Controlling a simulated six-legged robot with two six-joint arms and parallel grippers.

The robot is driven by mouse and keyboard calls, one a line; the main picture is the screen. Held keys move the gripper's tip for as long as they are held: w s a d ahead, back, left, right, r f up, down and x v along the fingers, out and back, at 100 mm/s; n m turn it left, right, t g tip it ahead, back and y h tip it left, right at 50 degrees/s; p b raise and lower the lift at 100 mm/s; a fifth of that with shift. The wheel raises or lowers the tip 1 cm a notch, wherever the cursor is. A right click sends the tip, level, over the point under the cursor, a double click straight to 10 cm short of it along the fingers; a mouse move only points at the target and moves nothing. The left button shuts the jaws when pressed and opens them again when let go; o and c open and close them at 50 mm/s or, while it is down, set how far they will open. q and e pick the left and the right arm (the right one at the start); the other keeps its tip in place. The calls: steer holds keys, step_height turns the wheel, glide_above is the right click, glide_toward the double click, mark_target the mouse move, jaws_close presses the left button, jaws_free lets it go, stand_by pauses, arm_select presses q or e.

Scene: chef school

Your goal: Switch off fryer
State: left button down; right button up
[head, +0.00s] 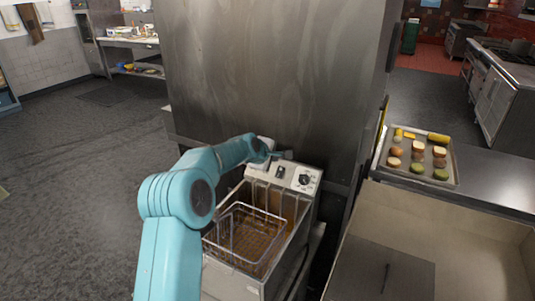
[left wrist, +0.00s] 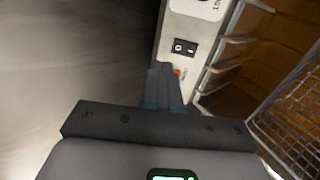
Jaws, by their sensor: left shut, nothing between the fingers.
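The fryer (head: 244,288) is a metal unit with a wire basket (head: 245,232) over brownish oil. Its pale control panel (head: 259,175) at the back carries a black rocker switch (head: 281,172) and a round black dial (head: 305,180). My left gripper (head: 283,155) is shut and empty at the panel's back edge, close to the switch. In the left wrist view the shut fingers (left wrist: 162,68) lie just below the switch (left wrist: 184,47), beside a small orange light (left wrist: 177,72). I cannot tell whether they touch the panel, or which way the rocker is pressed. My right gripper is out of view.
A large metal panel (head: 275,70) stands right behind the fryer. A tray (head: 385,172) with bread, patties and vegetables lies on the steel counter (head: 490,190) at the right. Open floor (head: 80,190) lies to the left.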

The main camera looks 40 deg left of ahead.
arm_select(q)
steer(key=s+r, duration=0.2)
steer(key=r, duration=0.1)
steer(key=s+r+b, duration=0.1)
steer(key=shift+s+d+r, duration=0.15)
steer(key=shift+d, duration=0.2)
steer(key=shift+s+d+r, duration=0.1)
steer(key=shift+d, duration=0.05)
